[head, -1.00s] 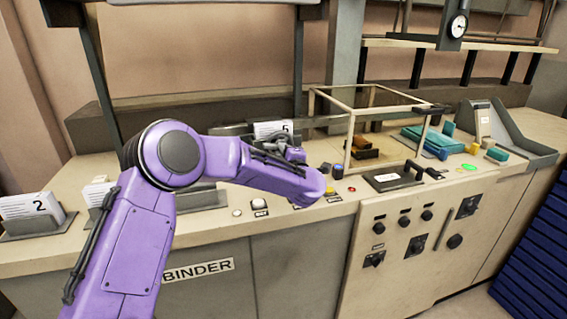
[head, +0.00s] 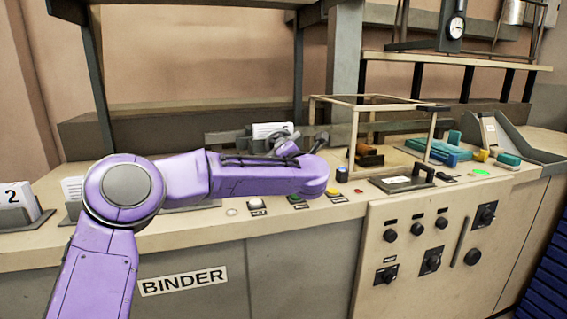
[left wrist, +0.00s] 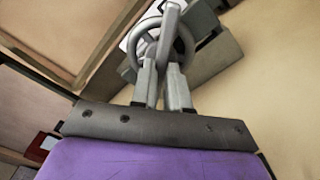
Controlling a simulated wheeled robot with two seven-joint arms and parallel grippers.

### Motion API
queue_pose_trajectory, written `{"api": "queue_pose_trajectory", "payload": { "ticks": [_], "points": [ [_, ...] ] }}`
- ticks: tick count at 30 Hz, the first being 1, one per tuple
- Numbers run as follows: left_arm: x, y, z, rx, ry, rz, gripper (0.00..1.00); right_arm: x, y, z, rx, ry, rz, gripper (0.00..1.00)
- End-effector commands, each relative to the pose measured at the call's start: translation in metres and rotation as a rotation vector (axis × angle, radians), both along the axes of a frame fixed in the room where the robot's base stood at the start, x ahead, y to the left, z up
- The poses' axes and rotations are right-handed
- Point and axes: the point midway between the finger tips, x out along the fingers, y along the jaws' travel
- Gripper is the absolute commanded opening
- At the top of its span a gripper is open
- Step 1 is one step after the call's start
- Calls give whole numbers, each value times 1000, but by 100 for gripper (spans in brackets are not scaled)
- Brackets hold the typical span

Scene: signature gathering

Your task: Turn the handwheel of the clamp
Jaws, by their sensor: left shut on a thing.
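The clamp's grey handwheel (left wrist: 187,42) is a ring with a bar across it, seen at the top middle of the left wrist view. My left gripper (left wrist: 164,68) is shut on the handwheel, its two grey fingers close together at the near rim. In the head view my purple left arm reaches in from the left, and its forearm hides most of the clamp and wheel. Small grey parts show above the forearm, beside a white paper stack (head: 272,131) on the counter. My right gripper is not in view.
A clear-framed box (head: 353,140) stands right of the arm. Buttons (head: 332,191) line the counter's front edge below the forearm. A black-handled plate (head: 400,184), teal blocks (head: 440,152) and a grey tray (head: 530,150) lie farther right. Numbered papers (head: 15,198) stand at left.

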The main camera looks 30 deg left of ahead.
Motion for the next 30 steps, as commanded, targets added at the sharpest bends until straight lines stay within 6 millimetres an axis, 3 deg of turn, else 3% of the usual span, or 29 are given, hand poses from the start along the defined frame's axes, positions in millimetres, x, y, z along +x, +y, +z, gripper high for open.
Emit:
{"api": "queue_pose_trajectory", "payload": {
  "ticks": [7,24,25,26,27,30],
  "points": [
    [0,0,-1,-54,-68,0,0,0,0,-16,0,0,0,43],
    [0,0,2,-73,-91,0,0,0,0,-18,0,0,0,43],
    [0,0,2,-73,-91,0,25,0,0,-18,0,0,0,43],
    [0,0,2,-73,-91,0,34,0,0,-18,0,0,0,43],
    [0,0,2,-73,-90,0,40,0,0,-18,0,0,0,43],
    [0,0,1,-73,-89,0,40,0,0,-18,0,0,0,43]
  ]
}}
